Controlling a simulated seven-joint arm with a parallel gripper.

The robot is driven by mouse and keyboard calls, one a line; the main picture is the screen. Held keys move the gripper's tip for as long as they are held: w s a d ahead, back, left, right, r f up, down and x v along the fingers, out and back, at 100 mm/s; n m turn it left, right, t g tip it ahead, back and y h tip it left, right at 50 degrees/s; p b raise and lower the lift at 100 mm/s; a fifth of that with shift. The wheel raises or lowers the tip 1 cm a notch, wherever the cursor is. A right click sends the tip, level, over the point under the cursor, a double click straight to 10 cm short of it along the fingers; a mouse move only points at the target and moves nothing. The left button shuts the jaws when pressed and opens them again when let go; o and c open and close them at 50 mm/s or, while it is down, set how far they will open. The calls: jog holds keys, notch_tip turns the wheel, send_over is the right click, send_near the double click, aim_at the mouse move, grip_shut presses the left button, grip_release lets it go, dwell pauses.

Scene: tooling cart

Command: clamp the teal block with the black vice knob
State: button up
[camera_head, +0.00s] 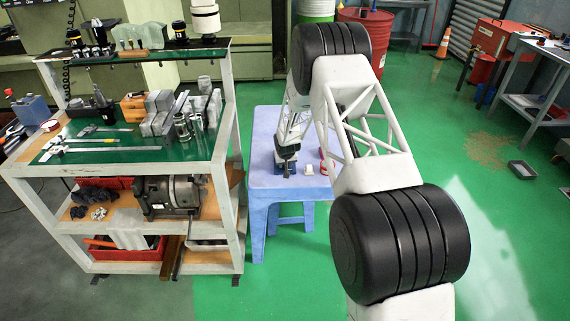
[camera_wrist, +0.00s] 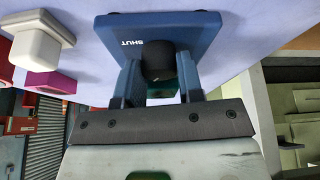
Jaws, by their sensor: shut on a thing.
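The blue vice (camera_wrist: 110,35), marked SHUT, is on the pale blue table (camera_head: 262,180), and its blue body also shows below my gripper in the head view (camera_head: 279,167). My gripper (camera_wrist: 160,75) has one finger on each side of the black knob (camera_wrist: 160,62) and is shut on it. In the head view my gripper (camera_head: 287,170) points down at the vice. A small teal patch (camera_wrist: 160,89) shows between the fingers beside the knob. I cannot tell if it is the teal block. The vice jaws are hidden.
A white block-like piece (camera_wrist: 36,45) and a magenta piece (camera_wrist: 50,82) are close beside the vice. The white piece also shows in the head view (camera_head: 308,170). A laden tool cart (camera_head: 225,130) stands left of the table. Green floor is open at right.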

jog(key=shift+m+h, duration=0.6)
jog(key=shift+m, duration=0.9)
jog(key=o, duration=0.9)
jog(key=shift+r, duration=0.15)
jog(key=shift+v, duration=3.8)
